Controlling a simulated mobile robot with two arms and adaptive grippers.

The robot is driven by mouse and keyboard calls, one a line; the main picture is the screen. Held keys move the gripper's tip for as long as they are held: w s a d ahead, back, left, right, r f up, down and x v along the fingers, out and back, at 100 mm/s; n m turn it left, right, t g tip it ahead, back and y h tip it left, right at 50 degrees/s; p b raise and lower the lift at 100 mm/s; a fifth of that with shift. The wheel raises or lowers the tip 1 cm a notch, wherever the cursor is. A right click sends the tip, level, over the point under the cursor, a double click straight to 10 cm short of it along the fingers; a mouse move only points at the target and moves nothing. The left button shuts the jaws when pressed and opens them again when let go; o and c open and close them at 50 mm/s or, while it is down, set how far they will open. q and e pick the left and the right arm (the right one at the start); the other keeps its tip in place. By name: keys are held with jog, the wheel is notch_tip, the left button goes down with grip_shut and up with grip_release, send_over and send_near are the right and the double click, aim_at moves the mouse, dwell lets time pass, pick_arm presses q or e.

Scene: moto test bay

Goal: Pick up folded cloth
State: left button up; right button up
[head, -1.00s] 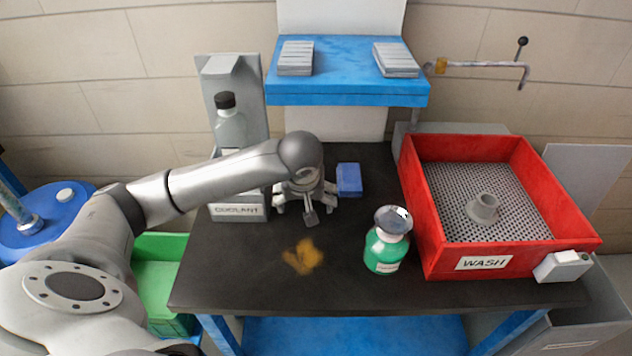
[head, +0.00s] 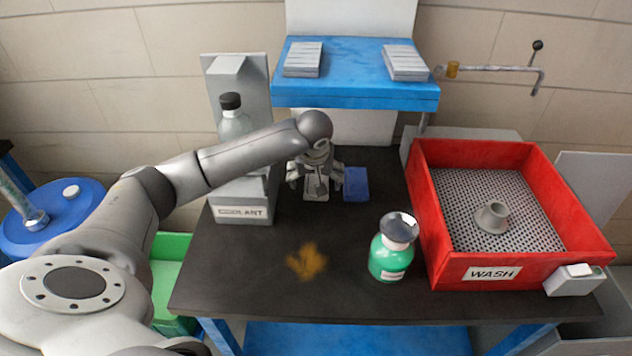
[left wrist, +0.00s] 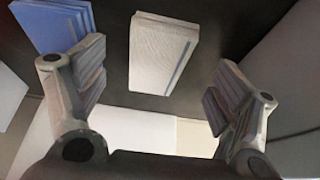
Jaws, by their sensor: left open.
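A folded cloth (left wrist: 163,55), pale with a blue stripe, lies flat on the dark bench top. In the head view a pale part of the cloth (head: 316,190) shows beneath my left gripper (head: 316,181); the rest is hidden by it. In the left wrist view my left gripper (left wrist: 158,82) is open and empty, its two fingers wide apart. The cloth appears between the fingers' directions, farther off, and neither finger visibly touches it. My right gripper is not in view.
A blue folded item (head: 356,184) lies close right of the cloth. The coolant stand (head: 243,213) with a bottle is left, a green bottle (head: 389,258) and red wash tray (head: 455,272) right. A brown stain (head: 306,262) marks the bare front bench.

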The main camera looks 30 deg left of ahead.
pick_arm(q)
jog(key=shift+w+a+r, duration=0.1)
jog(key=shift+w+a, duration=0.45)
jog(key=shift+w, duration=0.35)
jog(key=shift+w+x, duration=0.2)
jog(key=shift+x, duration=1)
jog(key=shift+w+a+f+p, duration=0.2)
jog(key=shift+a+f+p, duration=0.1)
jog(key=shift+f, duration=0.15)
jog(key=shift+f+p, duration=0.25)
jog(key=shift+p, duration=0.15)
jog(key=c, duration=1)
